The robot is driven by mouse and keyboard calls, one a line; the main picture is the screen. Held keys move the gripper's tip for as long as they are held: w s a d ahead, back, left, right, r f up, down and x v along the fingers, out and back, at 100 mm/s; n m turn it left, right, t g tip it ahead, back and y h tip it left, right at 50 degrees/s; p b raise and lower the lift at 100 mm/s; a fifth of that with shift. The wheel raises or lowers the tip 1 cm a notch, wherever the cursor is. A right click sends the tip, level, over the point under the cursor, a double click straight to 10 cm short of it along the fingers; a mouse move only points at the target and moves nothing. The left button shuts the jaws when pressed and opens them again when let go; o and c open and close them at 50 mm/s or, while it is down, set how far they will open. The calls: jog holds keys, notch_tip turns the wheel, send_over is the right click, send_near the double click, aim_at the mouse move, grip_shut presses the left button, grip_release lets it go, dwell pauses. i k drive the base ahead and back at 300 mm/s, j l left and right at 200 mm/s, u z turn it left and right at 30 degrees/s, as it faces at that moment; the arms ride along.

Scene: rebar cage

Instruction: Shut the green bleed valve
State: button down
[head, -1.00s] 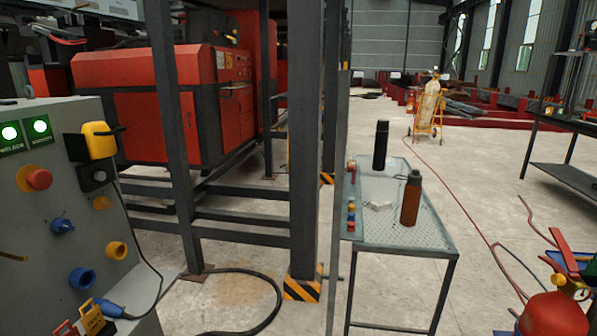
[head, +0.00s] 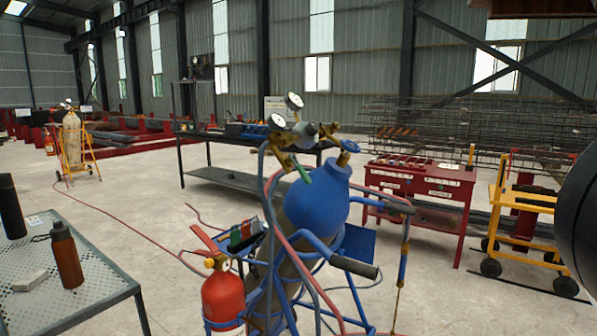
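A blue gas cylinder (head: 318,205) stands tilted on a blue cart in the middle of the head view. A brass regulator (head: 284,142) with two round gauges (head: 294,101) sits on its top, beside a blue handwheel (head: 350,146). A small green part (head: 304,174) shows just below the regulator; I cannot tell whether it is the bleed valve or a hose fitting, nor whether it is open or shut. My gripper is not in view. A dark rounded shape at the right edge is probably part of my arm.
A red fire extinguisher (head: 223,298) and the cart's handles (head: 355,266) stand out around the cylinder. A mesh-topped table (head: 95,292) with bottles is at the left. A red workbench (head: 420,190) and yellow trolley (head: 508,220) stand behind, right. Open floor lies left of the cart.

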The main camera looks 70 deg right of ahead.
aim_at(302, 173)
jog(key=z, duration=1.5)
